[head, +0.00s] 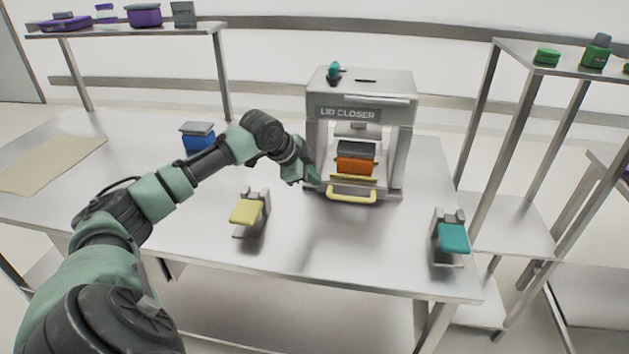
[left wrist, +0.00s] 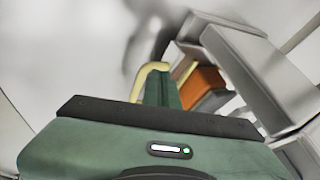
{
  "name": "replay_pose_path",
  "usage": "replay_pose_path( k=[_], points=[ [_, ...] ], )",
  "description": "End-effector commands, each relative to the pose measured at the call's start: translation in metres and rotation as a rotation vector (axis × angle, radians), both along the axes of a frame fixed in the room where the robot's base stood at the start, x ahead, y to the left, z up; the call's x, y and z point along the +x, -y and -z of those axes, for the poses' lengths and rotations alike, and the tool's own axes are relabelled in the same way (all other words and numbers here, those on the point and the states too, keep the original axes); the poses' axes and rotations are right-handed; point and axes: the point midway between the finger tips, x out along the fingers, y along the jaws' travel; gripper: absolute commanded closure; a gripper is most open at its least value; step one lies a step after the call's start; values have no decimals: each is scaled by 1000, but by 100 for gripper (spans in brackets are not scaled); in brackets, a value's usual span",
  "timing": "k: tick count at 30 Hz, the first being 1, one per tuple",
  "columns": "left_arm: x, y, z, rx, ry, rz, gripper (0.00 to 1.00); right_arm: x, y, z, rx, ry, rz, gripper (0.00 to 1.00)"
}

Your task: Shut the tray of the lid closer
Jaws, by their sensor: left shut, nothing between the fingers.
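The lid closer (head: 360,130) is a grey machine at the back middle of the table. Its tray has a yellow handle (head: 350,196) at the front, and the handle stands out a little from the machine's opening. An orange bin (head: 355,163) with a dark grey lid on top sits on the tray inside. My left gripper (head: 314,180) is shut and empty, at the left end of the handle. In the left wrist view the shut fingers (left wrist: 162,90) are beside the yellow handle (left wrist: 147,75); I cannot tell whether they touch. The right gripper is not in view.
A blue bin (head: 198,138) with a grey lid stands at the back left of the table. A yellow-topped stand (head: 247,212) and a teal-topped stand (head: 452,238) are near the front edge. The table between these stands is clear.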

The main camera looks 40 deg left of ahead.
Motion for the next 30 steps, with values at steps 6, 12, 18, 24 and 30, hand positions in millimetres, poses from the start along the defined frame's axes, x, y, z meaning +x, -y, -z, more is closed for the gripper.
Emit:
replay_pose_path(
  k=[6, 12, 18, 24, 30],
  points=[
    [25, 5, 32, -3, 0, 1, 100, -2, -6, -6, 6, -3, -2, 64],
    [39, 6, 52, 0, -1, 1, 100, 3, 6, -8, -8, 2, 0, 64],
    [43, 6, 57, 3, 0, 3, 100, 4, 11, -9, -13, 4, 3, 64],
    [42, 6, 57, 3, 0, 3, 100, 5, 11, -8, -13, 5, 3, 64],
    [42, 6, 54, 1, -2, 3, 100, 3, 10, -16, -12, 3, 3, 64]
  ],
)
